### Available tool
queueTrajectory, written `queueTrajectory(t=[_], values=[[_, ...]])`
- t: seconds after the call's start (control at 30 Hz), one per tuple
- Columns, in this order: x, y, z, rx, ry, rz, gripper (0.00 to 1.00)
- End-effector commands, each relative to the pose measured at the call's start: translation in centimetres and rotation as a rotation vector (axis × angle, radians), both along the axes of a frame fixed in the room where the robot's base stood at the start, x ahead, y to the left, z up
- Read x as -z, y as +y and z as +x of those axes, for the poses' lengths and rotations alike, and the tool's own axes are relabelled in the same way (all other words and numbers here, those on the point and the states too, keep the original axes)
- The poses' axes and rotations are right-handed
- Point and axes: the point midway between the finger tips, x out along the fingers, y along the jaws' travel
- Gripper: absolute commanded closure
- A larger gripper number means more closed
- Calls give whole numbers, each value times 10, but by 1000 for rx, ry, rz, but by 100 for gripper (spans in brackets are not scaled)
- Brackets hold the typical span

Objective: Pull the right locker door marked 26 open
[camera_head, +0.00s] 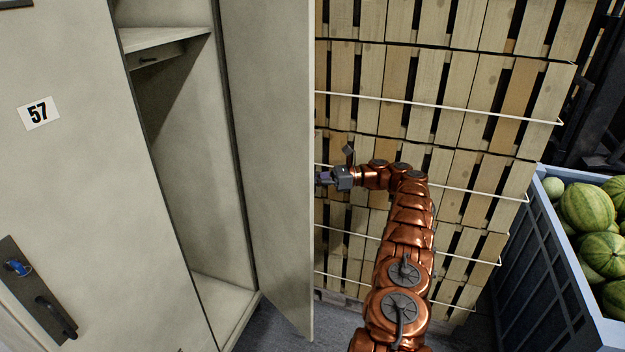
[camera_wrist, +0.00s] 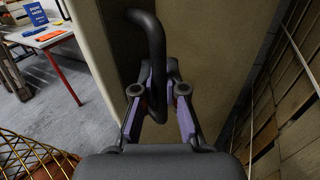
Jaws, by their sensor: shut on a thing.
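The right locker door (camera_head: 268,150) stands swung open, its inner face toward the head camera; its number is not visible. The open compartment (camera_head: 190,170) shows to its left. My gripper (camera_head: 325,177) is at the door's free edge, on its outer side, with the fingertips partly hidden by the door. In the wrist view my gripper (camera_wrist: 158,95) is shut on the black curved door handle (camera_wrist: 148,30). The handle's lower end passes between the fingers. The door's outer face (camera_wrist: 215,45) also shows in the wrist view.
The left locker door (camera_head: 80,150), marked 57, is shut. Stacked wooden crates (camera_head: 445,75) stand close behind my arm. A blue-grey bin (camera_head: 545,265) of watermelons is at the right. A table (camera_wrist: 45,38) stands at the upper left of the wrist view, with clear floor near it.

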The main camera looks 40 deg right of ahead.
Motion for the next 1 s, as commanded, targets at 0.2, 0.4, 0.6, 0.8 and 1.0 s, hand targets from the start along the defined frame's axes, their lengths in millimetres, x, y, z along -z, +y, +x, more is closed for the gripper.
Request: queueTrajectory(t=[0.2,0.4,0.6,0.8,1.0], values=[[-6,-3,-2,3,-9,-1,100],[-5,-2,-1,2,-7,-1,69],[-5,-2,-1,1,-7,-2,63],[-6,-1,-1,1,-6,-3,63],[-28,-1,0,1,-8,-5,63]])
